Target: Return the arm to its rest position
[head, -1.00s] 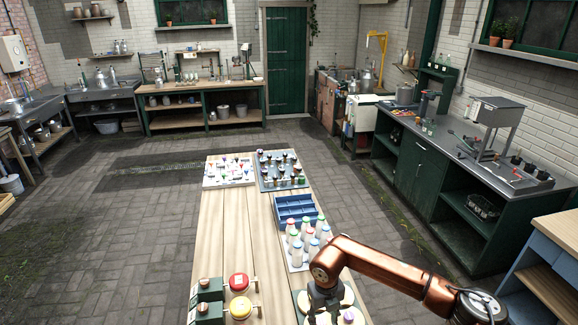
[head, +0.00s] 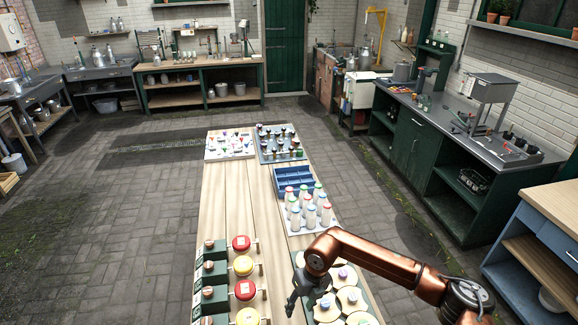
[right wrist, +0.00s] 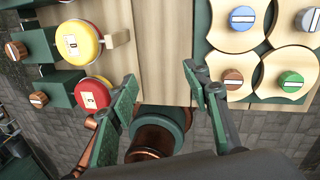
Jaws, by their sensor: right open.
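My right arm is copper coloured and reaches in from the lower right in the head view. Its gripper (head: 296,298) hangs over the near part of the wooden table (head: 228,200), at the left edge of a board with round wooden pieces (head: 349,296). In the right wrist view the two green-tipped fingers of the gripper (right wrist: 160,88) are spread wide with nothing between them. Bare table and the table's edge show between and below them. My left gripper is not in view.
Red and yellow discs on green blocks (head: 242,265) stand left of the gripper. White bottles (head: 309,213) on a tray and a blue compartment box (head: 294,182) stand farther back. Two boards of small pieces (head: 231,145) lie at the far end. The table's left middle is clear.

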